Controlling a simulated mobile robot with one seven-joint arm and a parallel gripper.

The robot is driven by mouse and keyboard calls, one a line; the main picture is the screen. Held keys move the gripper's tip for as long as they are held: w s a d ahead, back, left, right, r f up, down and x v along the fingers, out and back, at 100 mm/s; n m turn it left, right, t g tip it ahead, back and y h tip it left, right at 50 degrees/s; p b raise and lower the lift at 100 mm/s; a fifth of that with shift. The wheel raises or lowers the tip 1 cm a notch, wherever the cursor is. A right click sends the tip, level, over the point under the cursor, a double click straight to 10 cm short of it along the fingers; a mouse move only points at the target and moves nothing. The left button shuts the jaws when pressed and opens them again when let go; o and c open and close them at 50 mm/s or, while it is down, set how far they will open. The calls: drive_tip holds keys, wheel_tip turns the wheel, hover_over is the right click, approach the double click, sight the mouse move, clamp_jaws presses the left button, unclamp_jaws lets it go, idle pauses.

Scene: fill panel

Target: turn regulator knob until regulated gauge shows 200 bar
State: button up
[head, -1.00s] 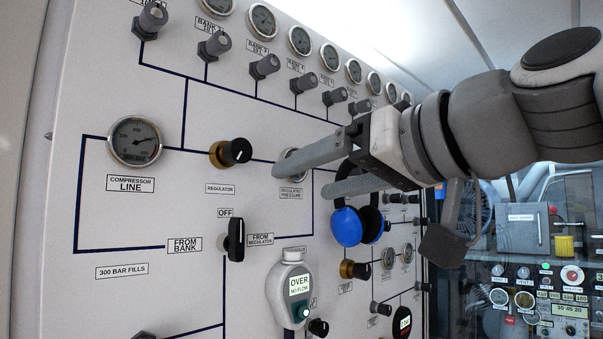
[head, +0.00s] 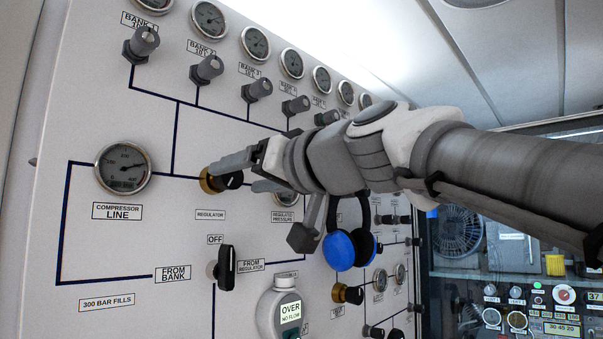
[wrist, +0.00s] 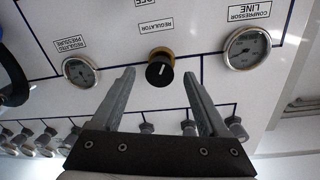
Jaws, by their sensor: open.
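The regulator knob (head: 208,184) is black with a brass collar, labelled REGULATOR. In the head view a finger covers part of it; in the wrist view the black knob (wrist: 158,74) with its white pointer line shows whole. My gripper (head: 232,177) is open and empty. In the wrist view the fingertips of my gripper (wrist: 159,77) stand on either side of the knob, with a gap each side; how deep they reach is unclear. The regulated pressure gauge (head: 285,200) is mostly hidden behind my gripper. The wrist view shows this gauge (wrist: 80,72) upside down, its reading too small to tell.
The compressor line gauge (head: 123,167) is left of the knob. A black selector handle (head: 226,266) sits below. Bank valves (head: 207,68) and gauges line the top. Blue ear defenders (head: 340,249) hang on the panel under my arm. A flow meter reading OVER (head: 284,309) is lower down.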

sight(232, 180)
drive_tip(key=shift+p+x, duration=0.35)
drive_tip(key=shift+x, duration=1.65)
clamp_jaws()
